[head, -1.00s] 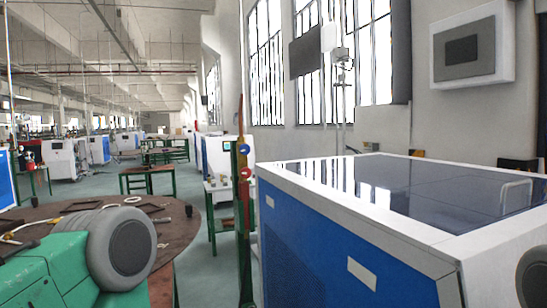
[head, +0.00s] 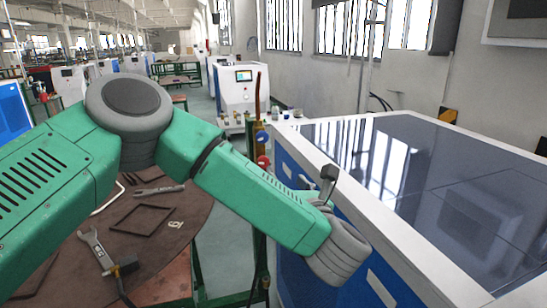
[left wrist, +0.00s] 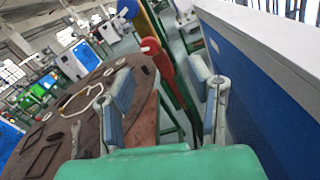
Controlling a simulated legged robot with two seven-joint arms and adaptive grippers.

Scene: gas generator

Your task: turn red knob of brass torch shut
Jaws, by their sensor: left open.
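The brass torch (head: 262,150) hangs upright in front of the green post beside the blue cabinet. Its red knob (head: 263,162) sits below a blue knob (head: 262,137). In the left wrist view, the red knob (left wrist: 150,47) and blue knob (left wrist: 127,10) lie ahead, near the top centre. My left gripper (left wrist: 163,80) is open and empty there, its two fingers apart. The red knob appears beyond the fingertips, with no visible contact. In the head view, my left arm reaches right past the torch, and the fingers are mostly hidden behind the wrist. My right gripper is out of view.
A blue cabinet with a dark glossy top (head: 400,170) fills the right side, close to my left wrist. A round brown table (head: 160,225) with a wrench (head: 98,250) and a square frame (head: 145,219) lies under my left arm. A white machine (head: 240,88) stands behind.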

